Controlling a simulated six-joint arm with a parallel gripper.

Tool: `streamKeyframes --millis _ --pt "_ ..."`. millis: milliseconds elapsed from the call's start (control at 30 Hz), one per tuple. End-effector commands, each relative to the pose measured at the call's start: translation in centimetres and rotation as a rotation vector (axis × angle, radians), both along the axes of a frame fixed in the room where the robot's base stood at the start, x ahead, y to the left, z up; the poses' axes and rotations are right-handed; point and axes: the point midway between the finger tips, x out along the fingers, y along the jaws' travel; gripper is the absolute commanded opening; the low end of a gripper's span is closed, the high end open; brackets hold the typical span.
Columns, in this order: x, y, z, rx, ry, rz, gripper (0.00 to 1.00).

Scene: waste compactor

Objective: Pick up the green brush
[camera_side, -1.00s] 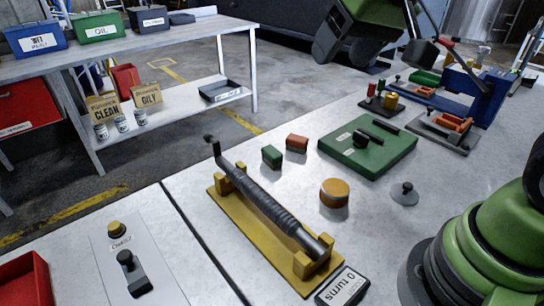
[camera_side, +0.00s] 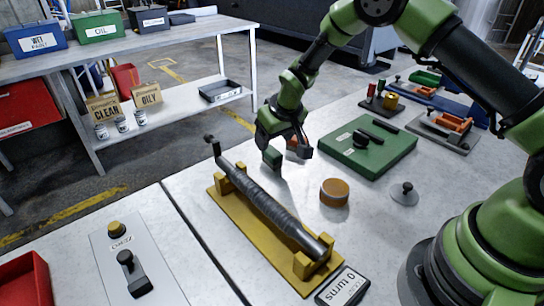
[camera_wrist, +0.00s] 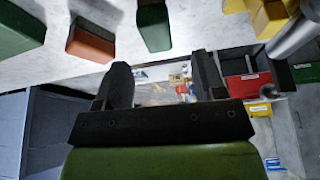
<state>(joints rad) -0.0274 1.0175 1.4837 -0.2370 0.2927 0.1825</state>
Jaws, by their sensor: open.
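The green brush, a small green block (camera_side: 272,158), stands on the grey bench beside a red-brown block (camera_side: 297,145). My gripper (camera_side: 284,148) is open and empty, pointing down close over these two blocks in the side view. In the wrist view the brush (camera_wrist: 153,25) is at the top, beyond my fingertips (camera_wrist: 163,72) and sideways roughly between them. The red-brown block (camera_wrist: 91,42) is left of it there. I see no contact with the brush, but the exact height of the fingertips above it is unclear.
A green plate (camera_side: 350,160) with a black handle lies to the right. A round orange-topped tin (camera_side: 335,190) and a yellow stand (camera_side: 232,208) holding a dark ribbed rod are nearer the camera. The bench edge is close behind the blocks.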

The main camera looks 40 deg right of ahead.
Motion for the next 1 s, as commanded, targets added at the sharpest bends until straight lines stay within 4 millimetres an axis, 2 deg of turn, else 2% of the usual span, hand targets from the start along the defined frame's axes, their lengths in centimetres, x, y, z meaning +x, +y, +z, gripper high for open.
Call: streamKeyframes --millis 167,433,767,867,1000 --pt "0.4 -0.1 -1.3 0.000 0.000 -0.001 0.64" --pt "1.4 -0.3 -5.0 0.000 0.001 -0.001 0.64" --pt "1.7 -0.3 -5.6 0.000 -0.001 0.000 0.64" --pt "1.7 -0.3 -5.6 0.000 0.000 -0.001 0.45" --pt "1.7 -0.3 -5.6 0.000 0.000 -0.001 0.13"
